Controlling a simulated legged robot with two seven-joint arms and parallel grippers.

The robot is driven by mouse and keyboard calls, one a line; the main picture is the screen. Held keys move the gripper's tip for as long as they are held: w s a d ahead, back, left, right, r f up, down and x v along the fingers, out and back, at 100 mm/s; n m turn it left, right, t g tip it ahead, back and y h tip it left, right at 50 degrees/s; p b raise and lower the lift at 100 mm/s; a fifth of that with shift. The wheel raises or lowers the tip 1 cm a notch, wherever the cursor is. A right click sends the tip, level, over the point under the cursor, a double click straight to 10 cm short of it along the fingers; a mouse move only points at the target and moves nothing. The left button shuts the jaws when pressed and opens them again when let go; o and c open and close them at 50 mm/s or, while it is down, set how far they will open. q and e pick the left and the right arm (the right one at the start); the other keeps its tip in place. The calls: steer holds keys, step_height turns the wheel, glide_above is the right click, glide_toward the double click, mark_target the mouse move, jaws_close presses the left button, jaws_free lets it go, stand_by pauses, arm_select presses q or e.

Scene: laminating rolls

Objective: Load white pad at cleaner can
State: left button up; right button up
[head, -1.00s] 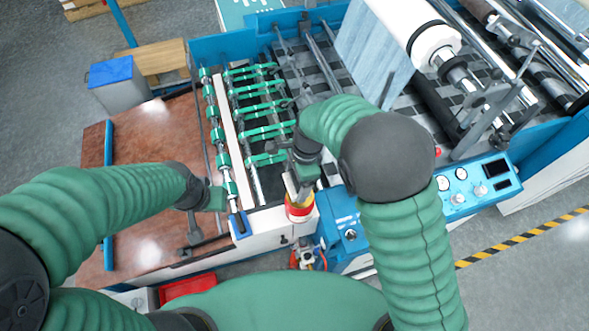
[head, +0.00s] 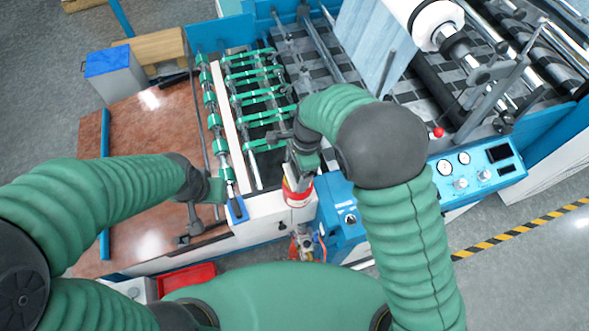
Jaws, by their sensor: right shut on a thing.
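The cleaner can (head: 298,196), red with a pale band, stands on the white ledge at the machine's near edge. My right gripper (head: 297,180) points down at the can's top, with its fingertips at or just inside the rim. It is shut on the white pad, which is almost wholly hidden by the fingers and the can. I cannot tell whether the pad touches the inside of the can.
Green-ringed rollers (head: 258,95) lie behind the can. A blue control panel (head: 475,172) with gauges is to the right. A red tray (head: 186,279) lies at the near left. The brown board (head: 150,135) has bare room on the left.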

steer(key=shift+w+d+f, duration=0.3)
steer(key=shift+w+d, duration=0.05)
steer(key=shift+d, duration=0.1)
steer(key=shift+s+a, duration=0.2)
steer(key=shift+a, duration=0.1)
steer(key=shift+a+f, duration=0.15)
steer(key=shift+a, duration=0.05)
arm_select(q)
steer(key=shift+w+f, duration=0.25)
steer(key=shift+f, duration=0.05)
arm_select(e)
steer(key=shift+w, duration=0.1)
arm_select(q)
steer(key=shift+d, duration=0.1)
arm_select(e)
steer(key=shift+d, duration=0.1)
arm_select(q)
steer(key=shift+d+r, duration=0.15)
steer(key=shift+d, duration=0.15)
arm_select(e)
steer(key=shift+d, duration=0.25)
arm_select(q)
steer(key=shift+r, duration=0.1)
arm_select(e)
steer(key=shift+a+f, duration=0.1)
steer(key=shift+f, duration=0.05)
arm_select(q)
steer(key=shift+r, duration=0.15)
